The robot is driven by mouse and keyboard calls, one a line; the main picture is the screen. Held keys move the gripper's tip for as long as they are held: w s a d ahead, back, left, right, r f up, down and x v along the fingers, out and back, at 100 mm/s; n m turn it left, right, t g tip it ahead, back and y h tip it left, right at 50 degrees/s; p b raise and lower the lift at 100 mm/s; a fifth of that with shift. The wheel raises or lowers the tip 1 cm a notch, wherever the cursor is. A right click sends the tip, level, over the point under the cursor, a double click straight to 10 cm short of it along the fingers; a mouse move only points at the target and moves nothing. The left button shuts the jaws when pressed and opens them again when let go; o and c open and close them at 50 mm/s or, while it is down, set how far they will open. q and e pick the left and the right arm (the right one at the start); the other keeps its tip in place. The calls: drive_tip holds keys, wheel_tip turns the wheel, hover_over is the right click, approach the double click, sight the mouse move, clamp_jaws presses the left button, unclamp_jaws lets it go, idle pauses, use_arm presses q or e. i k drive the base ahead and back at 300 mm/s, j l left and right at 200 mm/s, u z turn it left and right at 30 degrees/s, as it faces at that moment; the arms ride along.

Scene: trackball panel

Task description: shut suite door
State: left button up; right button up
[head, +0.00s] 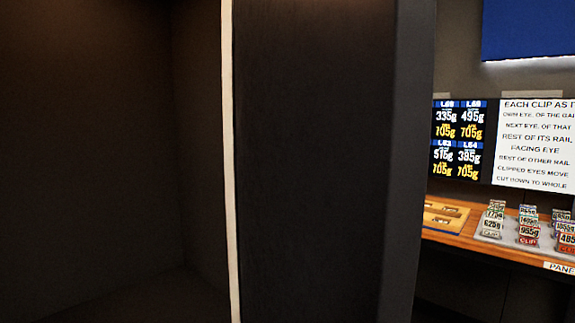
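A tall dark panel, which looks like the suite door (315,165), stands upright in the middle of the head view. A pale vertical strip (230,160) runs along its left side, and a lighter grey edge face (408,160) shows on its right. No handle or latch shows on it. I cannot tell how far it stands open. Neither of my grippers is in view.
To the left is a dark, empty-looking recess (100,160). To the right, past the panel, a wooden counter (470,244) carries a tan board (445,213) and several labelled clips. Behind it are a weight display (458,140), a text sign (535,145) and a blue panel (530,28).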

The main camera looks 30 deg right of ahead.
sight(334, 99)
drive_tip(key=k+l, duration=0.1)
drive_tip(key=l, duration=0.35)
drive_tip(key=k+l, duration=0.15)
drive_tip(key=l, duration=0.3)
drive_tip(key=k+l, duration=0.1)
drive_tip(key=l, duration=0.4)
drive_tip(key=k+l, duration=0.1)
drive_tip(key=l, duration=0.35)
